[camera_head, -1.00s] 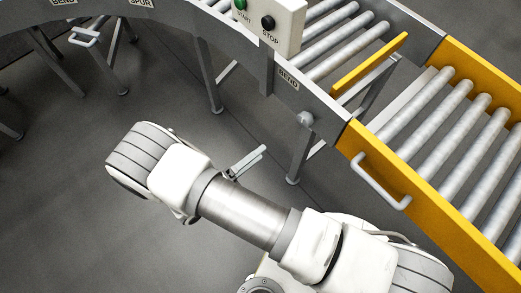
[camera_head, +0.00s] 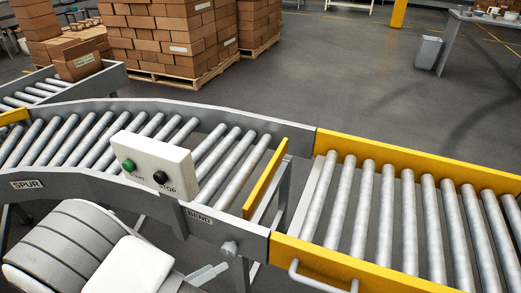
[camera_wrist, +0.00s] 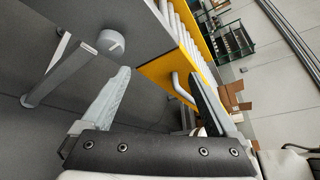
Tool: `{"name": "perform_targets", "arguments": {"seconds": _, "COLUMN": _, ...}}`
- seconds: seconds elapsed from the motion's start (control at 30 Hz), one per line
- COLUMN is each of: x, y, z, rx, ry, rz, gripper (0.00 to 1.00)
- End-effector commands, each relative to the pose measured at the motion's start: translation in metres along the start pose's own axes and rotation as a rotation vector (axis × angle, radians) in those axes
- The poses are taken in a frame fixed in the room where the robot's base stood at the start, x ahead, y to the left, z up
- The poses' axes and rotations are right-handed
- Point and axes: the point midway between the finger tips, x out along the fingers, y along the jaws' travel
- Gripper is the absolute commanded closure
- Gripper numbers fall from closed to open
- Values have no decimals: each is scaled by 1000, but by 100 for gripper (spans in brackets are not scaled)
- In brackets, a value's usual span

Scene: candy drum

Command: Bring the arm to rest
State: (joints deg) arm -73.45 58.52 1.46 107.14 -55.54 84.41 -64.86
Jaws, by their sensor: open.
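My arm (camera_head: 75,245) shows at the lower left of the head view, a white and grey part cut off by the bottom edge. A grey finger of my gripper (camera_head: 207,274) pokes out beside it, below the conveyor bend. In the wrist view both fingers of my gripper (camera_wrist: 158,75) stand wide apart with nothing between them. Most of the arm is outside the head view.
The roller conveyor bend (camera_head: 120,140) runs just beyond my arm. A control box (camera_head: 153,168) with green and black buttons is on its near side. A yellow-sided roller section (camera_head: 365,270) with a handle lies right. Stacked cartons (camera_head: 165,35) stand behind; open floor lies beyond.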

Motion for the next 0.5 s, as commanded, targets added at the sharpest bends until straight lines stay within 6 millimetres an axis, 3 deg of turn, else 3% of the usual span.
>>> {"name": "perform_targets", "arguments": {"seconds": 0.2, "x": 34, "y": -59, "z": 32, "rx": 347, "ry": 292, "rz": -21, "gripper": 6}}
{"name": "perform_targets", "arguments": {"seconds": 0.5, "x": 71, "y": -138, "z": 49, "rx": 844, "ry": 646, "rz": -101, "gripper": 6}}
